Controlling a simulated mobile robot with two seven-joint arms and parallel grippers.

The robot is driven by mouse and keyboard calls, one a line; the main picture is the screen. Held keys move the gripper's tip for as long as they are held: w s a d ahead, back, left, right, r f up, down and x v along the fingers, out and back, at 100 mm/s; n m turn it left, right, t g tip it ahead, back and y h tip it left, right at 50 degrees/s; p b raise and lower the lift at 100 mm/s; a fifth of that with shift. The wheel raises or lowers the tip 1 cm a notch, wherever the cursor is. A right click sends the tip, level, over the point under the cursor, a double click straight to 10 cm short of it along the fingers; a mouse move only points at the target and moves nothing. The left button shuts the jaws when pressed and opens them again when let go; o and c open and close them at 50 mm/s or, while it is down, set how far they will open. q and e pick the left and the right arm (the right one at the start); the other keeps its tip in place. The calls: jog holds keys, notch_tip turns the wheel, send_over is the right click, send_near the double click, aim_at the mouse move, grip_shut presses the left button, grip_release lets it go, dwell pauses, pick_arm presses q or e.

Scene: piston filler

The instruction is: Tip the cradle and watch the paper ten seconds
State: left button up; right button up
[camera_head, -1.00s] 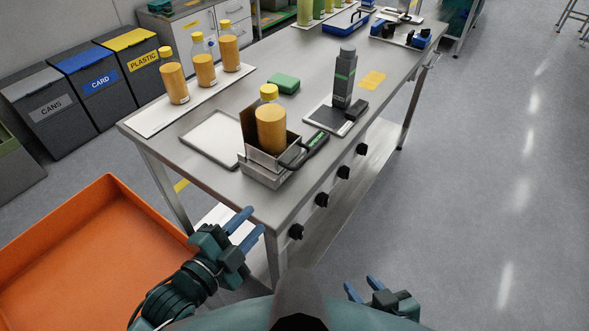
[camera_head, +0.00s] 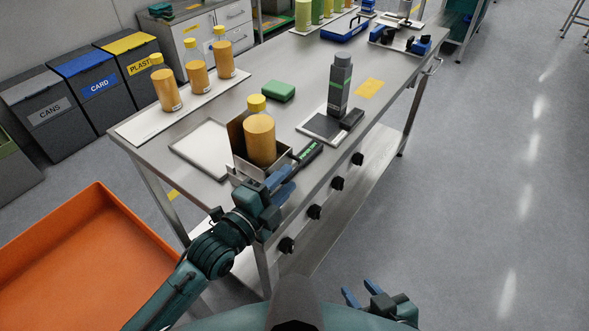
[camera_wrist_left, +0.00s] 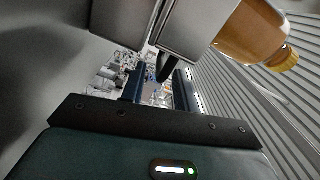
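The metal cradle (camera_head: 277,163) stands near the table's front left corner, with a yellow-capped orange bottle (camera_head: 260,141) upright in it. A flat white square (camera_head: 203,146), perhaps the paper, lies left of the cradle. My left gripper (camera_head: 282,184) is at the cradle's front, below the handle, its blue fingers apart; it partly hides the cradle's base. In the left wrist view the fingers (camera_wrist_left: 157,88) are apart, with a dark bar beyond them near the cradle (camera_wrist_left: 190,30). My right gripper (camera_head: 360,297) is open and empty, off the table.
A green block (camera_head: 278,91) and a yellow note (camera_head: 370,87) lie behind. Several orange bottles stand on a white strip (camera_head: 150,122). An orange bin (camera_head: 85,255) stands at left; floor is clear at right.

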pick_arm(q)
jog(key=shift+x, duration=1.95)
jog(key=shift+c, duration=0.4)
grip_shut()
